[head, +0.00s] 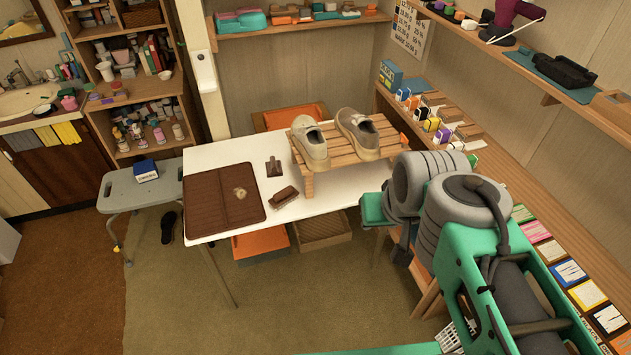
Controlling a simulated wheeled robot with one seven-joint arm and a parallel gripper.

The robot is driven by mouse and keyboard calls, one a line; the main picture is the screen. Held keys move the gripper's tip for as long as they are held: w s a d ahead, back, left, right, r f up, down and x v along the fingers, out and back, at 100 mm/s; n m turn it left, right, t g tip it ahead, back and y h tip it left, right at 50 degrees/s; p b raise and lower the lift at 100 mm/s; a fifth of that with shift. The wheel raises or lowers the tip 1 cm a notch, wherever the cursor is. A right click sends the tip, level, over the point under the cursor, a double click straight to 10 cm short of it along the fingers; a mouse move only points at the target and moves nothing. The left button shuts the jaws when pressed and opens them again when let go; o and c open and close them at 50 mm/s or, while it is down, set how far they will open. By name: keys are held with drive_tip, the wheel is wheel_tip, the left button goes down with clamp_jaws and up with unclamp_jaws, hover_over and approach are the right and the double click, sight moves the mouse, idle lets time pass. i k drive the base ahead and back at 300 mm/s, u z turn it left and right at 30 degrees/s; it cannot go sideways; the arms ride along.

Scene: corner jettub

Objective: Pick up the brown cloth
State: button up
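A small crumpled tan-brown piece (240,193), which looks like the cloth, lies on a dark brown mat (205,205). The mat lies flat on the left end of the white table (322,197). The piece is too small to make out its folds. My folded arm fills the right side of the head view, to the right of the table and well apart from the cloth. I cannot make out my gripper or its fingers in this view.
A brown brush (284,196) and a dark scraper-like tool (274,167) lie right of the mat. A slatted wooden rack (355,150) holds two shoes. A grey stool (134,192) with a blue box stands left of the table. Open floor lies in front.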

sight(273, 168)
drive_tip(key=u, duration=0.05)
drive_tip(key=k, duration=0.3)
drive_tip(key=z, duration=0.2)
drive_tip(key=i, duration=1.65)
drive_tip(key=u, duration=1.75)
drive_tip(key=i, duration=0.9)
drive_tip(key=u, duration=0.95)
